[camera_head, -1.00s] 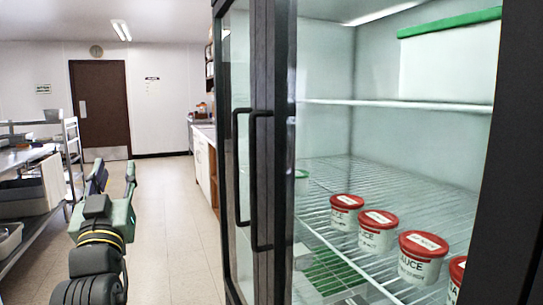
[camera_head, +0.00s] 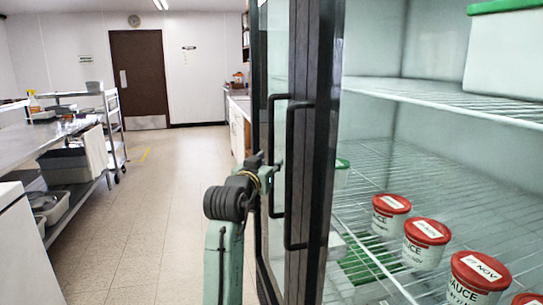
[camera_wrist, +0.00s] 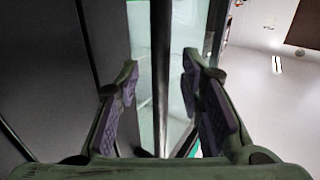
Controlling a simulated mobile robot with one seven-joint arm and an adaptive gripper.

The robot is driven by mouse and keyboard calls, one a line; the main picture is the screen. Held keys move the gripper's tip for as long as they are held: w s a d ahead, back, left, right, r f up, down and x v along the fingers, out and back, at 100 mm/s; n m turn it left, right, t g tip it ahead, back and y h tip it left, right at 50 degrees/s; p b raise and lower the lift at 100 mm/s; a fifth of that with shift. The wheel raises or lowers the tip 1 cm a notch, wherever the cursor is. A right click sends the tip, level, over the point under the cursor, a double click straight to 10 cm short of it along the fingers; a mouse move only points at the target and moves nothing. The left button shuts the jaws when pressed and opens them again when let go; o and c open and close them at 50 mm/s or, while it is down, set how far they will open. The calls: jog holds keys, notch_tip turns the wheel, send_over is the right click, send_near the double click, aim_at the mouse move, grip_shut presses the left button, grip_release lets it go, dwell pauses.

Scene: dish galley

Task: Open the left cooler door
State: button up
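The left cooler door (camera_head: 278,62) is a glass panel in a black frame, seen at a steep angle in the head view. Its long black bar handle (camera_head: 271,122) stands out to the left. A second similar handle (camera_head: 290,190) is just right of it. My gripper (camera_head: 270,168) is at the left handle, about mid-height. In the wrist view my gripper (camera_wrist: 160,80) has its two fingers apart, with a dark vertical bar (camera_wrist: 160,60) between them. Gaps show on both sides of the bar. I cannot tell from these frames whether the door stands ajar.
Several red-lidded sauce tubs (camera_head: 427,243) sit on the cooler's wire shelf, with a green-lidded white container (camera_head: 508,50) above. A steel counter (camera_head: 45,143) and wheeled rack (camera_head: 113,130) stand at left. The tiled floor (camera_head: 150,215) between is clear, up to a brown door (camera_head: 138,80).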

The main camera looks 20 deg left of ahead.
jog(key=shift+w, duration=1.15)
jog(key=shift+c, duration=0.6)
grip_shut()
